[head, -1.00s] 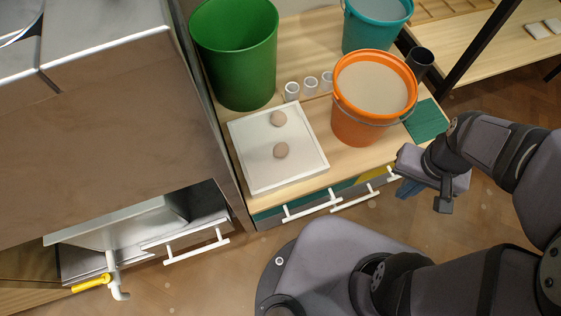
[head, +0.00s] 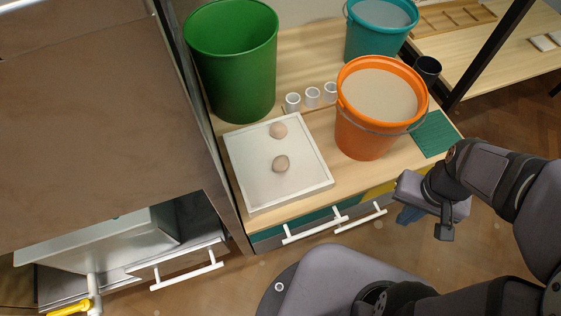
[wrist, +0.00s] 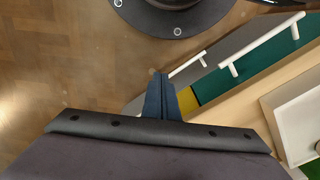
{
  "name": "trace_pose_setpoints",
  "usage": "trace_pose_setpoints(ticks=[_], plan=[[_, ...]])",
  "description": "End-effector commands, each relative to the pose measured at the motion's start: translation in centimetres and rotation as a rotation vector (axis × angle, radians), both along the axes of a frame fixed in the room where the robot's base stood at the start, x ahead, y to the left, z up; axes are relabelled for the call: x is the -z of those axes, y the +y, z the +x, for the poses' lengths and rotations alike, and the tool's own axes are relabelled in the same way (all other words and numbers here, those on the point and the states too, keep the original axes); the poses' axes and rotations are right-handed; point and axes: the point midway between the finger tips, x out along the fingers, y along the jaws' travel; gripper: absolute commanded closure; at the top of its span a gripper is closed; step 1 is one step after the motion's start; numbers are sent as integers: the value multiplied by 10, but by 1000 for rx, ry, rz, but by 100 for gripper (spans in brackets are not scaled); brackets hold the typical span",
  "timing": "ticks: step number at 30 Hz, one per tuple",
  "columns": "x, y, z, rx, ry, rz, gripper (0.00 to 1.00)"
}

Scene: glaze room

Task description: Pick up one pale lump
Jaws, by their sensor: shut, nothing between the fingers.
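Two pale lumps lie apart on a white square tray (head: 245,180) on the wooden counter. The far lump (head: 278,130) is near the tray's back edge, and the near lump (head: 281,163) is by its middle. My gripper (head: 408,214) hangs off the counter's front edge, to the right of the tray and lower in the picture. In the wrist view its blue fingers (wrist: 161,95) are together and empty.
A green bin (head: 232,65), an orange bucket (head: 372,135) of pale liquid and a teal bucket (head: 375,40) stand behind and beside the tray. Three small white cups (head: 312,97) stand behind it. A green mat (head: 433,135) lies at the right. Drawer handles (head: 315,227) jut from the front.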

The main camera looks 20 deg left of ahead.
Motion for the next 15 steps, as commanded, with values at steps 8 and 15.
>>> trace_pose_setpoints(ticks=[8, 15], plan=[[0, 0, 0, 0, 0, 0, 100], [0, 0, 0, 0, 0, 0, 88]])
